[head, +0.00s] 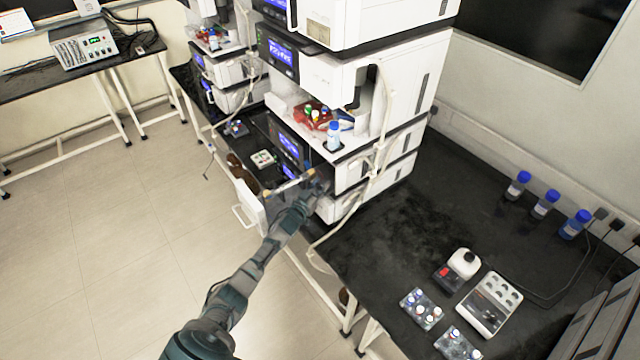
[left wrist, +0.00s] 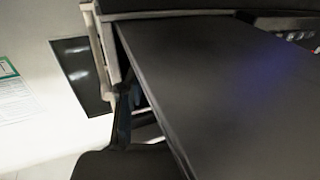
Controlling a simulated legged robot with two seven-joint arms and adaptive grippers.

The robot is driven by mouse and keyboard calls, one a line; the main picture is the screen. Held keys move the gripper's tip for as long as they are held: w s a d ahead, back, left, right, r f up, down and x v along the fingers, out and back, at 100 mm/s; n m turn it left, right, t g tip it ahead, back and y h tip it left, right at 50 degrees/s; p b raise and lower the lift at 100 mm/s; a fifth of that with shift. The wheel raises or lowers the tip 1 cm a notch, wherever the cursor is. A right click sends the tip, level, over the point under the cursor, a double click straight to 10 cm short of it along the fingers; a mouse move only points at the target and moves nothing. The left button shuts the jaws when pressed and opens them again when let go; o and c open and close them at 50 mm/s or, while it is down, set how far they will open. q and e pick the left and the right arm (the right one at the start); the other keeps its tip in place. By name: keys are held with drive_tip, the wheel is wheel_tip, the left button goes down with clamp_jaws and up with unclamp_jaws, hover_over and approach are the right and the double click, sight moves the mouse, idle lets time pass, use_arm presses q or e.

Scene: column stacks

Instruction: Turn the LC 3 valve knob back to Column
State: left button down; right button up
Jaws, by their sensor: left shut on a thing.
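My left gripper (head: 306,186) is at the front of the lower units of the nearer instrument stack (head: 352,170), with its arm reaching up from the bottom. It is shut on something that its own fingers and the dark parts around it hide. I cannot make out the LC 3 valve knob, its mark or its position in either view. The left wrist view is mostly filled by a large dark slanted surface (left wrist: 215,90), close to the camera. My right gripper is not in view.
A white panel with a handle (head: 246,204) juts out left of my left gripper. A bottle with a blue cap (head: 333,136) stands on the stack's ledge. Vial racks (head: 421,308) and several blue-capped bottles (head: 545,203) stand on the black bench (head: 400,240) at right. Pale tubing hangs down the stack.

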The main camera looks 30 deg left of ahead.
use_arm(q)
drive_tip(key=shift+a, duration=0.1)
drive_tip(key=c, duration=0.8)
unclamp_jaws()
drive_tip(key=shift+o, duration=0.2)
drive_tip(key=shift+s, duration=0.1)
drive_tip(key=s, duration=1.2)
drive_tip(key=shift+w, duration=0.1)
